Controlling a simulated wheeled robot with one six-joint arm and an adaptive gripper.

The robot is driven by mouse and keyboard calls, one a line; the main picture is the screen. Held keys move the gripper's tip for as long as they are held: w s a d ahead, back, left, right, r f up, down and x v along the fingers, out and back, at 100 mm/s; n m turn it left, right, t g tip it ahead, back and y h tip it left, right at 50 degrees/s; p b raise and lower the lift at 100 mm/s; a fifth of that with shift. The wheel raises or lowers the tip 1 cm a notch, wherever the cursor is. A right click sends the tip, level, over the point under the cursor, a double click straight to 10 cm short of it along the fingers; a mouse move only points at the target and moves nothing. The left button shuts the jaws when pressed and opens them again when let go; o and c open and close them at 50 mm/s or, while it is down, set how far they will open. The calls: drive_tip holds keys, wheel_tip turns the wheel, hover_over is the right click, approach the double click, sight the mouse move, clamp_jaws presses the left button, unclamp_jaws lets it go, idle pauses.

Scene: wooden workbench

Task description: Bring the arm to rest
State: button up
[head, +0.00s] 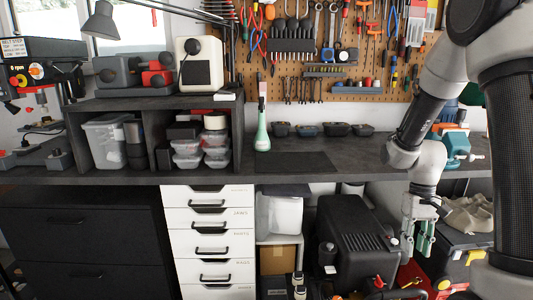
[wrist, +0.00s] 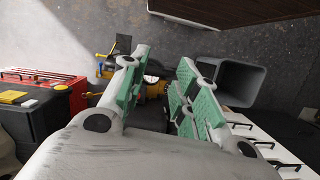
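My gripper (head: 416,246) hangs at the right of the head view, fingers pointing down, below the level of the bench top and in front of the bench. In the wrist view my gripper (wrist: 166,84) shows its two green-padded fingers apart, with nothing held between them. My arm comes down from the upper right of the head view, bent at the elbow. The dark workbench (head: 295,160) lies to the left of the arm and behind it.
A black machine (head: 352,240) stands left of my gripper. A black toolbox (wrist: 40,120) and a grey bin (wrist: 238,83) show in the wrist view. White drawers (head: 208,235) stand further left. A teal vise (head: 457,148) sits on the bench behind the arm. A green bottle (head: 262,135) stands mid-bench.

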drive_tip(key=s+a+r+t, duration=0.2)
drive_tip(key=s+r, duration=0.5)
drive_tip(key=r, duration=0.4)
drive_tip(key=s+a+r+t, duration=0.1)
drive_tip(key=s+r+t, duration=0.4)
drive_tip(key=r, duration=0.5)
drive_tip(key=s, duration=0.2)
drive_tip(key=shift+s+a+r+n, duration=0.35)
drive_tip(key=shift+s+n, duration=0.05)
